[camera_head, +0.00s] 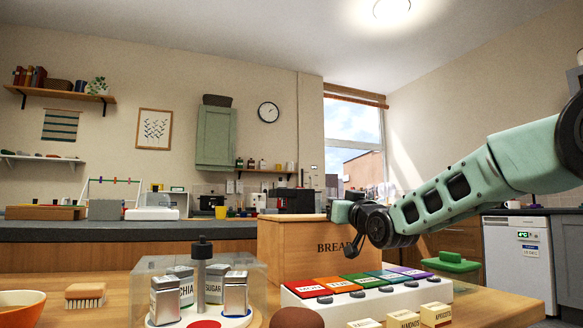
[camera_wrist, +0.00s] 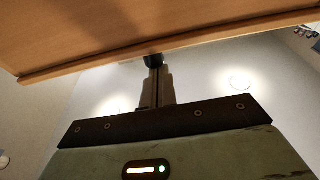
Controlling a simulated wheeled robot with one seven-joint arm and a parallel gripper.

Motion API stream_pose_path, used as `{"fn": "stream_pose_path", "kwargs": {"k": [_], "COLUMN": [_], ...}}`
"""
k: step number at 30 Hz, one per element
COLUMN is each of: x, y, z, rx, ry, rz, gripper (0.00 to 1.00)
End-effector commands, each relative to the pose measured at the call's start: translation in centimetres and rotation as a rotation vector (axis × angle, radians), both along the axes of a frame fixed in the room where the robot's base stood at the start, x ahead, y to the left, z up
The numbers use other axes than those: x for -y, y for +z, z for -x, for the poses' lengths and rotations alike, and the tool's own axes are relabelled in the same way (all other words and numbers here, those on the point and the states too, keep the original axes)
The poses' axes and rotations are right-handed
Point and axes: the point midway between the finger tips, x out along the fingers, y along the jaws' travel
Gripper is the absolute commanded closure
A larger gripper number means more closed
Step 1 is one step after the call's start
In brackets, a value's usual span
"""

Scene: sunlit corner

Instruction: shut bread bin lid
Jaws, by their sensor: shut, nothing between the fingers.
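The wooden bread bin (camera_head: 292,252), marked BREAD on its front, stands on the wooden counter at the middle of the head view. My arm reaches in from the right, and its end covers the bin's right part. In the wrist view my gripper (camera_wrist: 154,62) is shut and empty, with its tips at the edge of a wooden panel (camera_wrist: 120,28) that fills the top of the picture. I cannot tell whether they touch. The panel looks like part of the bin, perhaps its lid. How far the lid is open is not clear.
Left of the bin is a clear-sided rack of labelled tins (camera_head: 236,293). In front is a white tray of coloured lidded sections (camera_head: 300,293), with small labelled blocks (camera_head: 403,318) nearer. A green-lidded container (camera_head: 452,262) stands to the right.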

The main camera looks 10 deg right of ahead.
Motion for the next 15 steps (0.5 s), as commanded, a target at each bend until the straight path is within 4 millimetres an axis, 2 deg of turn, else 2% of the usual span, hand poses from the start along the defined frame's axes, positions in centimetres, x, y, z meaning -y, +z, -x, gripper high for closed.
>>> {"fn": "stream_pose_path", "kwargs": {"k": [1,8,11,15], "x": [0.0,0.0,0.0,-0.2], "y": [-0.7,-0.8,-0.2,2.1], "z": [-0.1,-0.2,-0.3,-0.6], "rx": [-0.016,-0.02,-0.02,-0.013], "ry": [0.0,0.001,0.001,0.001], "rz": [0.001,0.001,0.001,0.001], "gripper": [1.0,1.0,1.0,1.0]}}
